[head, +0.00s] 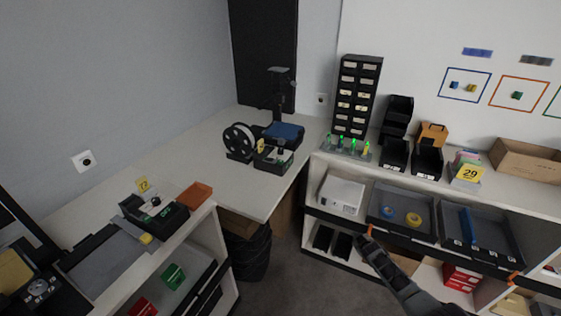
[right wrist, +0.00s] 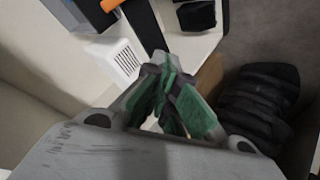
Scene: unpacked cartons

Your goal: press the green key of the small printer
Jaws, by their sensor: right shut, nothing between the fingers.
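A small black device with a white part on top (head: 155,208) stands on the left bench and looks like the small printer. A greenish patch shows on it, but it is too small to tell whether this is the green key. My right gripper (head: 363,241) is far to the right of it, low in front of the right-hand shelf, shut and empty. In the right wrist view its green-padded fingers (right wrist: 170,95) meet with nothing between them. No printer key shows in the right wrist view. My left gripper is not in view.
A white vented box (head: 341,193) sits on the shelf near my right gripper; it also shows in the right wrist view (right wrist: 125,59). An orange tray (head: 194,195) lies beside the black device. A black bin (head: 248,255) stands between the benches.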

